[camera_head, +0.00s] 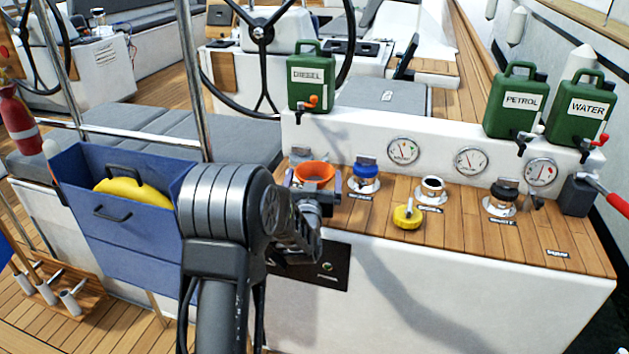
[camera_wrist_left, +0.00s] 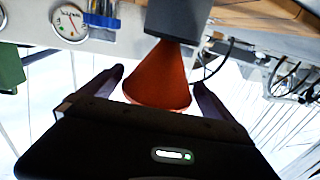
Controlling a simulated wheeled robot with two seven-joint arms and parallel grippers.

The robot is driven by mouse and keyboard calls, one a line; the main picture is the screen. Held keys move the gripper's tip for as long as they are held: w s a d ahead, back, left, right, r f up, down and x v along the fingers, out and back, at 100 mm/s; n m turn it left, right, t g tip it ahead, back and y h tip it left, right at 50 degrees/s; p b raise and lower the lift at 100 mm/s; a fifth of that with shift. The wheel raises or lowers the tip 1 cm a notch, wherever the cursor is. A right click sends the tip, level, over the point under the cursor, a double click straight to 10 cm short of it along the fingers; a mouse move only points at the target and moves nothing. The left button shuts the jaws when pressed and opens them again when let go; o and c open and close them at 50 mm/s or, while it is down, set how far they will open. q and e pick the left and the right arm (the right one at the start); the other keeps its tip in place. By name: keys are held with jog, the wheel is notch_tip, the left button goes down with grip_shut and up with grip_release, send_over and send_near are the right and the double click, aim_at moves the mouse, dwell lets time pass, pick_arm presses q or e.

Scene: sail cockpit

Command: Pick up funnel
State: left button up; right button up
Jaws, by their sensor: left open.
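The orange funnel (camera_head: 314,172) is at the left end of the wooden console top, its wide mouth facing up. In the left wrist view the funnel (camera_wrist_left: 160,82) has its narrow end at a dark grey holder (camera_wrist_left: 178,18). My left gripper (camera_head: 313,182) is open, with one finger on each side of the funnel. In the left wrist view the left gripper (camera_wrist_left: 158,86) has the funnel between its fingers, with gaps visible beside it. The lower funnel is hidden by my wrist in the head view. My right gripper is out of view.
A blue-capped filler (camera_head: 366,174) stands close right of the funnel. A yellow cap (camera_head: 407,216), an open filler (camera_head: 432,190) and a black-capped filler (camera_head: 504,197) lie further right. The green diesel can (camera_head: 311,80) is behind. A blue bin (camera_head: 120,215) stands left.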

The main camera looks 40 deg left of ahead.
pick_arm(q)
jog(key=shift+w+a, duration=0.35)
jog(key=shift+w, duration=0.2)
jog(key=shift+c, duration=0.2)
jog(key=c, duration=1.2)
